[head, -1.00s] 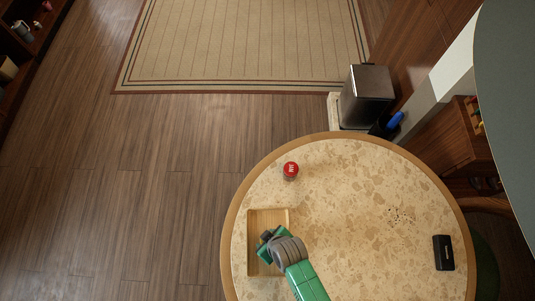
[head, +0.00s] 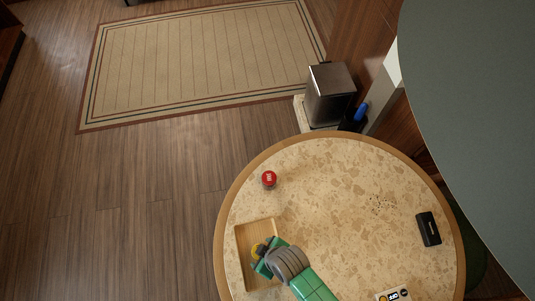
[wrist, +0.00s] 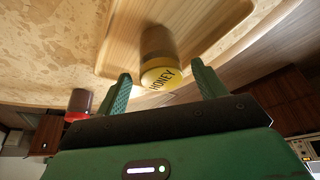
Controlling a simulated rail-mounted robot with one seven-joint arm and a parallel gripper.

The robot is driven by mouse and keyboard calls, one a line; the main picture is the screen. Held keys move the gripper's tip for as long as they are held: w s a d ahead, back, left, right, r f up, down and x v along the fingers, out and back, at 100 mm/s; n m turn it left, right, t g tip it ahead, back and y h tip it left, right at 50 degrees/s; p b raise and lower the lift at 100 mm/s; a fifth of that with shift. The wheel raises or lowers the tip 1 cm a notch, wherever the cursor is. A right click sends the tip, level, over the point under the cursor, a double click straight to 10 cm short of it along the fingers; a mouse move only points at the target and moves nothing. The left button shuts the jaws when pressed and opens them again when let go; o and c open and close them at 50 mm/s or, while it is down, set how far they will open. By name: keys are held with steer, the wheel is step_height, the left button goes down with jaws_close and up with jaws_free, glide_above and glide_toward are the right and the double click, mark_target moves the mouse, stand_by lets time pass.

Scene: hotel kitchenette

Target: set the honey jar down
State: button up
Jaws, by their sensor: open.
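The honey jar (wrist: 158,55) has a brown body and a yellow lid marked HONEY. The tray (head: 241,237) lies at the left side of the round table. My gripper (wrist: 160,70) is open, with one green finger on each side of the jar in the wrist view. Gaps show between the fingers and the lid. In the head view my gripper (head: 268,256) is at the tray's right edge and hides part of it.
A red-lidded jar (head: 269,179) stands beyond the tray; it also shows in the wrist view (wrist: 79,102). A black case (head: 428,229) lies at the right of the round table (head: 335,185). A small device (head: 392,295) is at the bottom. The table's middle is clear.

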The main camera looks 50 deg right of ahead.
steer(key=v, duration=0.7)
steer(key=shift+p, duration=0.4)
steer(key=w+a+r+t, duration=0.2)
steer(key=w+r+t, duration=0.1)
steer(key=w+r, duration=0.65)
steer(key=w+a+r+t, duration=0.25)
steer(key=w+r, duration=0.45)
steer(key=r, duration=0.6)
steer(key=w+a+r+t, duration=0.2)
steer(key=w+r+t, duration=0.2)
steer(key=w+r, duration=0.55)
step_height(320, 180, up, 20)
steer(key=a+m+t, duration=0.1)
steer(key=t, duration=0.4)
steer(key=s+a+r+t, duration=0.1)
steer(key=s+r+t, duration=0.2)
steer(key=r, duration=0.7)
steer(key=s+a+r+t, duration=0.1)
steer(key=s+r+t, duration=0.2)
steer(key=s+r, duration=0.3)
step_height(320, 180, up, 5)
steer(key=shift+r+m+h, duration=0.1)
steer(key=shift+m+h, duration=0.3)
